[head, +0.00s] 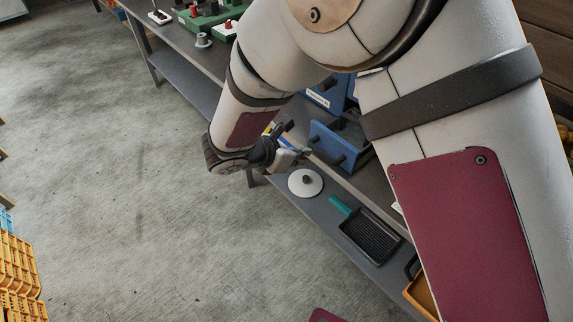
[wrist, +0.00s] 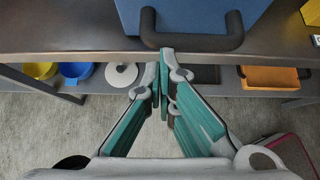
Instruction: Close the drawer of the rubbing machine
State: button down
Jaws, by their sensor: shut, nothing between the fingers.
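The blue rubbing machine (head: 345,92) stands on the bench beyond my gripper, partly hidden by my arm. In front of it is a blue drawer (head: 322,132) with a black bar handle, which appears to stick out toward the bench edge; how far is hard to tell. In the wrist view the drawer's blue face (wrist: 195,14) fills the top, with its handle (wrist: 205,43) across it. My gripper (head: 304,153) is shut and empty. Its fingertips (wrist: 166,52) point at the handle's left part and overlap it in the picture; I cannot tell whether they touch.
The bench top (wrist: 60,38) ends just below the handle. A lower shelf holds a white round lid (head: 305,182), a black tray (head: 370,236), an orange bin (wrist: 270,78) and blue and yellow bowls (wrist: 76,70). Yellow crates (head: 17,265) stand at left. The concrete floor between is clear.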

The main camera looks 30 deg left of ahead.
jog(key=w+d+b, duration=0.1)
jog(key=w, duration=0.2)
jog(key=w+d+b, duration=0.1)
jog(key=w+d, duration=0.1)
jog(key=w, duration=0.2)
jog(key=w+d, duration=0.1)
jog(key=w, duration=0.3)
jog(key=shift+d+b, duration=0.3)
jog(key=shift+b, duration=0.1)
jog(key=shift+w+d+r, duration=0.1)
jog(key=shift+w+d, duration=0.15)
jog(key=shift+w, duration=0.45)
